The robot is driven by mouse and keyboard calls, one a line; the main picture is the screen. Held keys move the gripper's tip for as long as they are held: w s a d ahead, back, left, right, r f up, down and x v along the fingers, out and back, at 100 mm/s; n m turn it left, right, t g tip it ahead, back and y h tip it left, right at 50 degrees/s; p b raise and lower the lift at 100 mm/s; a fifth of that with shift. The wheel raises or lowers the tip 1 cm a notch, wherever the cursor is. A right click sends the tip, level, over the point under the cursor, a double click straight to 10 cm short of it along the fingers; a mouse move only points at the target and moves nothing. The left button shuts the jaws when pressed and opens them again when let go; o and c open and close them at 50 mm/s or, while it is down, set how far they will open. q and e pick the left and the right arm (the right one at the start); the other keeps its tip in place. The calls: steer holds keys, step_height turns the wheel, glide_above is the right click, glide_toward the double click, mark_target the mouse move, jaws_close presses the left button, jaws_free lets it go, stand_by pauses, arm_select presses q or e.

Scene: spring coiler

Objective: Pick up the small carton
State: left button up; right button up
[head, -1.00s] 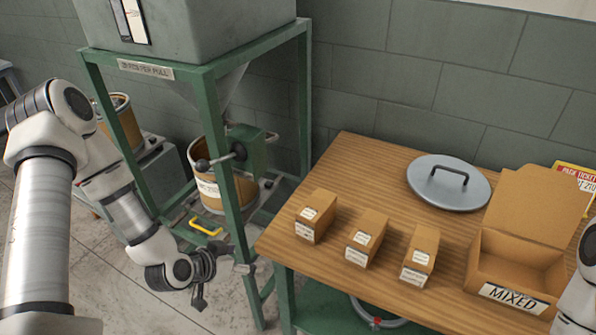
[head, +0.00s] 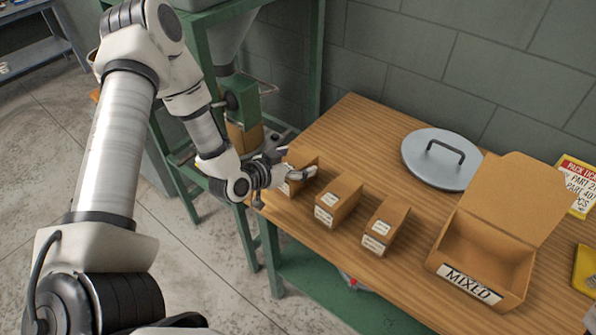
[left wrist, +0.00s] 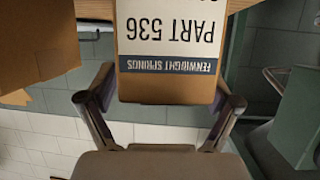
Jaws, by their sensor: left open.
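Three small brown cartons stand in a row on the wooden table. The left one (head: 302,159) is partly hidden behind my left gripper (head: 278,177) in the head view. The middle carton (head: 339,200) and the right carton (head: 386,225) stand clear of it. In the left wrist view, a carton with a white label (left wrist: 168,85), "PART 536" upside down, is between the spread fingers of my left gripper (left wrist: 160,100). The fingers look open; I cannot tell whether either touches the carton. My right gripper is out of view.
An open box marked MIXED (head: 484,262) stands to the right on the table (head: 385,125). A round grey lid (head: 441,160) with a handle lies behind. A yellow-edged ticket card (head: 578,186) is at the right. A green machine frame (head: 208,60) stands left of the table.

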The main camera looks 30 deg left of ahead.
arm_select(q)
steer(key=shift+w+f, duration=0.15)
steer(key=shift+w, duration=0.2)
steer(key=shift+a, duration=0.15)
jaws_close()
steer(key=shift+r, duration=0.6)
step_height(320, 180, up, 3)
steer(key=shift+f+b, duration=0.15)
steer(key=shift+b, duration=0.15)
steer(key=s, duration=0.1)
steer(key=s+a, duration=0.1)
steer(key=s, duration=0.1)
steer(key=s+a+p, duration=0.1)
steer(key=shift+s+a+r, duration=0.1)
steer(key=shift+s+r, duration=0.1)
steer(key=shift+s, duration=0.05)
steer(key=s+a+p, duration=0.4)
steer(key=s+p, duration=0.6)
steer(key=shift+a+r+p, duration=0.3)
steer(key=shift+a+r, duration=0.05)
steer(key=shift+a, duration=0.05)
